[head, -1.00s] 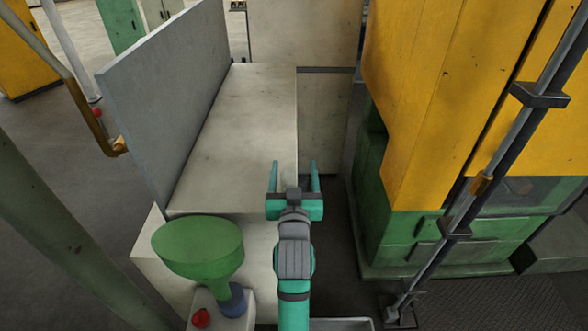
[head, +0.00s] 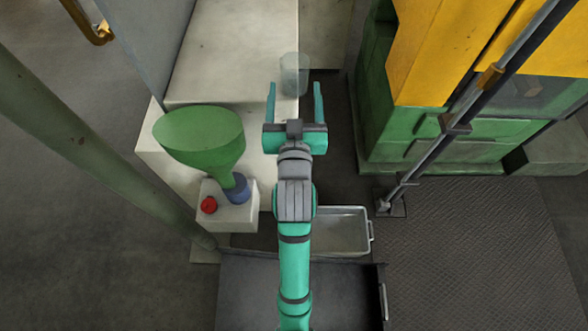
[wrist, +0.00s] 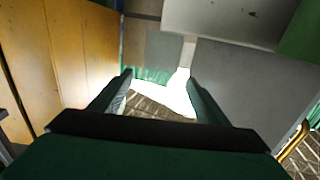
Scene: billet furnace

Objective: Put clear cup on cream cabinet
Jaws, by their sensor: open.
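The clear cup (head: 294,74) shows faintly in the head view, just beyond and between the tips of my open gripper (head: 294,90). It appears upright and overlaps the right edge of the cream cabinet (head: 225,55). I cannot tell whether its base rests on the cabinet top or overhangs the edge. The gripper's fingers are spread apart on either side of the cup's lower end, with no clear contact. In the wrist view the two fingers are apart around a bright white patch, and I cannot make out the cup there.
A green funnel (head: 200,138) and a red button (head: 209,205) are left of my arm. A metal tray (head: 343,232) lies to the right. A yellow and green machine (head: 440,130) and a slanted pole (head: 430,160) stand at right. A grey panel (head: 150,40) borders the cabinet's left side.

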